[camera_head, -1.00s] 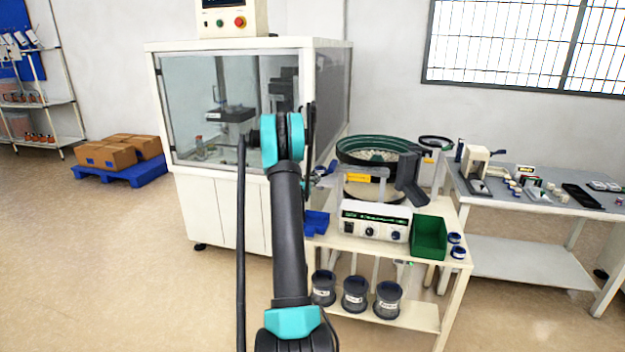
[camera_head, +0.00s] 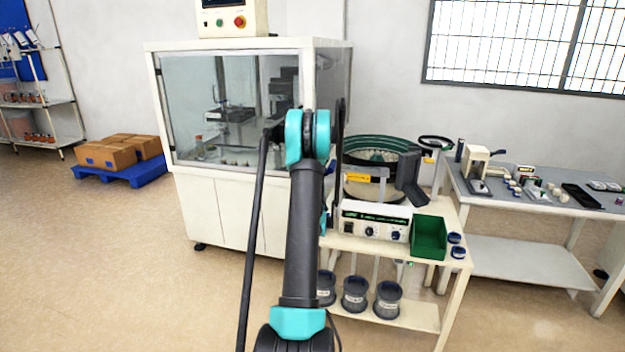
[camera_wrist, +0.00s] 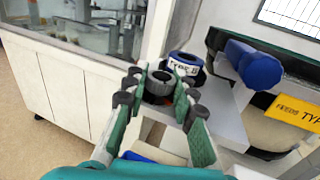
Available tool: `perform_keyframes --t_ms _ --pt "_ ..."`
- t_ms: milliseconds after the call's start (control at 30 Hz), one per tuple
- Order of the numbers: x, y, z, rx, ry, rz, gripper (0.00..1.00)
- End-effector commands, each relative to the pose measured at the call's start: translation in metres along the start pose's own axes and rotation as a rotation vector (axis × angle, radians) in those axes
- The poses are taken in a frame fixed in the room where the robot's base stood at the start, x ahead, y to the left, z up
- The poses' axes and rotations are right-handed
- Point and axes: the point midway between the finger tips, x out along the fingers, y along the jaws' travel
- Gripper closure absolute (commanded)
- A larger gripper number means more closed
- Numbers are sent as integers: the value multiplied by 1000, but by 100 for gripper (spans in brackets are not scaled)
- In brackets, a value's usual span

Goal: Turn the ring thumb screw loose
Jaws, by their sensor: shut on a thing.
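In the wrist view, a grey knurled ring-shaped piece (camera_wrist: 160,83), which I take to be the ring thumb screw, sits between the fingertips of my gripper (camera_wrist: 162,92). The green fingers are closed on it from both sides. A blue ring with a white "TYPE B" label (camera_wrist: 185,66) is just behind it; I cannot tell whether the two touch. In the head view my arm hides the gripper and the screw.
A blue knob (camera_wrist: 255,66) juts out close on the right, beside the bowl feeder (camera_head: 376,150) with its yellow label (camera_wrist: 291,112). The glazed machine cabinet (camera_head: 232,110) is on the left. A green bin (camera_head: 430,238) stands on the feeder table.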

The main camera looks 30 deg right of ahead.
Motion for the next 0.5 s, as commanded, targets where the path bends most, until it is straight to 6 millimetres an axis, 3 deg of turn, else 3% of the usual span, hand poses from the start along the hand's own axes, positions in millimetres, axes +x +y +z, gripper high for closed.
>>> perform_keyframes --t_ms 500 --pt "1 -4 -1 0 0 460 100"
